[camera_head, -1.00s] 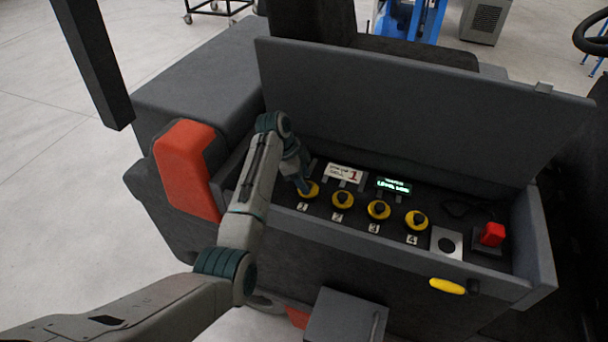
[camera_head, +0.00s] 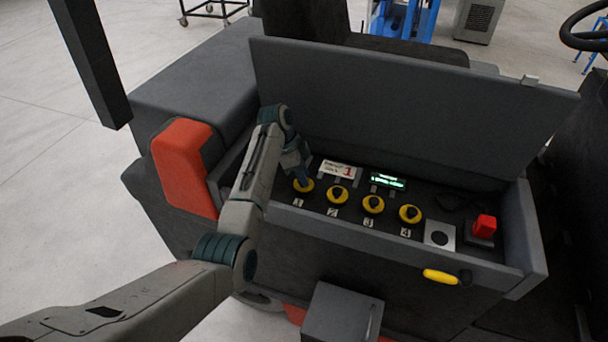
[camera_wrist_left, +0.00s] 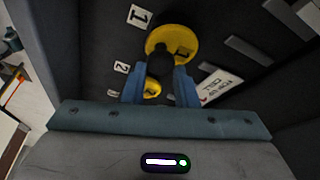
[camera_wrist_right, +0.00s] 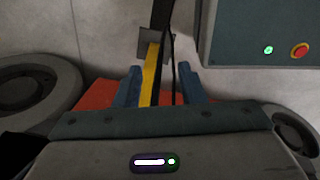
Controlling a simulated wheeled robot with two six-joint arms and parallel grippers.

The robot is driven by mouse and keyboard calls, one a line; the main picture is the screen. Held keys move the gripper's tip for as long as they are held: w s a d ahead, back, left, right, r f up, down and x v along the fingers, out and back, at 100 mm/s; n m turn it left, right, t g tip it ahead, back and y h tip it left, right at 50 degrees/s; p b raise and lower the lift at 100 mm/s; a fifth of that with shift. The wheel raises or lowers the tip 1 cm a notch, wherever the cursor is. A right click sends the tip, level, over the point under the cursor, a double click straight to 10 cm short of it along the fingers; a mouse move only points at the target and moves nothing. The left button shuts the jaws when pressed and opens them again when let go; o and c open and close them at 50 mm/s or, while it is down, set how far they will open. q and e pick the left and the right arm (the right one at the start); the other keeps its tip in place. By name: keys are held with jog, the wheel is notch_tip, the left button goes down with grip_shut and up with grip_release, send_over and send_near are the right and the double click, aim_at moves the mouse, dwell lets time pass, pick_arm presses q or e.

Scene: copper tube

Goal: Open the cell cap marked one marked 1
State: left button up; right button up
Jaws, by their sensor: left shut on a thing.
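Cell cap 1 (camera_head: 302,186) is a yellow round cap with a black grip, at the left end of a row in the open compartment. Its label "1" (camera_head: 298,203) lies in front of it. In the left wrist view the yellow cap (camera_wrist_left: 180,42) shows with its black grip between my fingers. My left gripper (camera_wrist_left: 159,76) is shut on that grip, and the cap appears seated on the panel. In the head view my left gripper (camera_head: 301,180) partly covers the cap. My right gripper (camera_wrist_right: 158,78) is open and empty, away from the panel.
Similar caps 2 (camera_head: 337,195), 3 (camera_head: 372,204) and 4 (camera_head: 410,214) continue to the right. A red button (camera_head: 484,226) is at right. The raised lid (camera_head: 410,110) walls off the back.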

pick_arm(q)
jog(key=shift+w+r+g+y+b, duration=0.3)
jog(key=shift+w+g+b, duration=0.4)
jog(key=shift+g+b, duration=0.1)
jog(key=g+b, duration=0.1)
jog(key=b, duration=0.3)
jog(key=w+n+g+b, duration=0.1)
jog(key=b, duration=0.2)
jog(key=shift+w+d+y+b, duration=0.2)
jog(key=shift+d+y+b, duration=0.1)
jog(key=shift+b, duration=0.1)
jog(key=shift+r+g+b, duration=0.25)
jog(key=shift+g+b, duration=0.15)
jog(key=shift+b, duration=0.15)
